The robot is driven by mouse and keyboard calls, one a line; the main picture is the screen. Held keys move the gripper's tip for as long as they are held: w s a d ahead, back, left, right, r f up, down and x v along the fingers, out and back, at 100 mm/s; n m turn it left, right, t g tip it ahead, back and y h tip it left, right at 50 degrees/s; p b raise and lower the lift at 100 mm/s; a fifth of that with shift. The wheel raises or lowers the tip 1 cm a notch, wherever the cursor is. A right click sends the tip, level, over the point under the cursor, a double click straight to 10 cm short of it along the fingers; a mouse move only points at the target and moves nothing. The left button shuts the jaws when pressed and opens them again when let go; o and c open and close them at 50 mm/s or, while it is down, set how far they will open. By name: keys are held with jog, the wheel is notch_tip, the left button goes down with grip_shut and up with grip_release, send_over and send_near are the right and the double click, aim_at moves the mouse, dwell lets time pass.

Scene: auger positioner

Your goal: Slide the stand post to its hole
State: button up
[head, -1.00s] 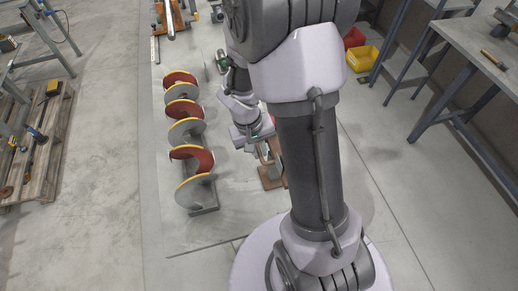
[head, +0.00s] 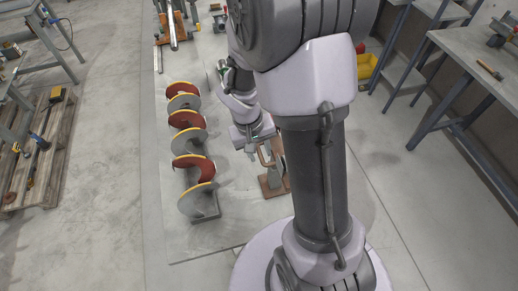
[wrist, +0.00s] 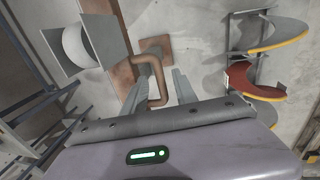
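A brown bent handle (wrist: 158,68) rises from a small brown square plate in the wrist view. It also shows in the head view (head: 265,153) above a brown base (head: 273,190) on the grey table. I cannot clearly tell which part is the stand post, and no hole can be made out. My gripper (wrist: 160,92) has its fingers apart, on either side of the handle; contact cannot be made out. In the head view my gripper (head: 252,152) is just left of the handle, partly hidden by my arm.
A red and grey auger with yellow edges (head: 186,135) lies left of the stand, also at right in the wrist view (wrist: 248,78). A grey roller with a square flange (wrist: 85,42) is beside the stand. Bare tabletop (head: 240,215) lies in front.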

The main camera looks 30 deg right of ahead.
jog(key=a+r+p, duration=0.3)
jog(key=r+p, duration=0.2)
jog(key=r, duration=1.2)
jog(key=shift+w, duration=0.4)
jog(key=shift+r, duration=0.1)
